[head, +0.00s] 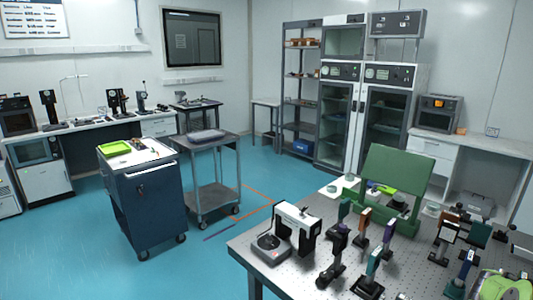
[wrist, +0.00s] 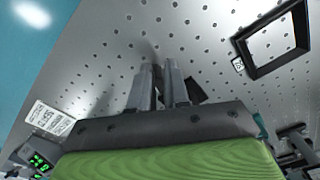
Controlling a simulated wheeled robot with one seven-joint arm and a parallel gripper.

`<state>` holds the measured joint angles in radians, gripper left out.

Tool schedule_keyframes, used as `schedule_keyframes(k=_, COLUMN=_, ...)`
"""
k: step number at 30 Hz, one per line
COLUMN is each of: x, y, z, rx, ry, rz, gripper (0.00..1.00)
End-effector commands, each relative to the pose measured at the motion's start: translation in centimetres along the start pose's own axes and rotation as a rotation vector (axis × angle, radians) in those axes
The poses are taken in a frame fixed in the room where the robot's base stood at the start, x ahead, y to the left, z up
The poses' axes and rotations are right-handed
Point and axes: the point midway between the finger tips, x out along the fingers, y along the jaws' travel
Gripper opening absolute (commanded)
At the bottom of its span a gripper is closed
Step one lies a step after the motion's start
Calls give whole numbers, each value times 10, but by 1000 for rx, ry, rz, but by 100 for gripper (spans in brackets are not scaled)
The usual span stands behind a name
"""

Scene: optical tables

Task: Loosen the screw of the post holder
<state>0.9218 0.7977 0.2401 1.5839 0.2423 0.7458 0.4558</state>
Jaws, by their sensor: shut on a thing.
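My gripper (wrist: 163,76) shows in the wrist view with its two grey fingers close together above the perforated table top (wrist: 95,60). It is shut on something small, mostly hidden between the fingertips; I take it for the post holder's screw. A dark part (wrist: 196,91) shows just right of the fingertips, possibly the post holder; its shape is unclear. In the head view several post-mounted optics stand on the optical table (head: 290,206), one with a blue top (head: 465,264) near the lower right. Which post holder my gripper is at cannot be told there.
A black square frame (wrist: 275,42) lies right of my fingers in the wrist view. A device with a green display (wrist: 40,163) is at lower left. In the head view a white-and-black instrument (head: 297,222) and a green panel (head: 395,172) stand on the table.

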Motion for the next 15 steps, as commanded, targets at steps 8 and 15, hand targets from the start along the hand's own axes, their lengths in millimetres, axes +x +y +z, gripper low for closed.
schedule_keyframes(k=8, x=9, y=-6, z=16, rx=-17, ry=-25, rz=1, gripper=0)
schedule_keyframes(k=15, x=-24, y=-6, z=14, rx=-15, ry=-24, rz=2, gripper=0)
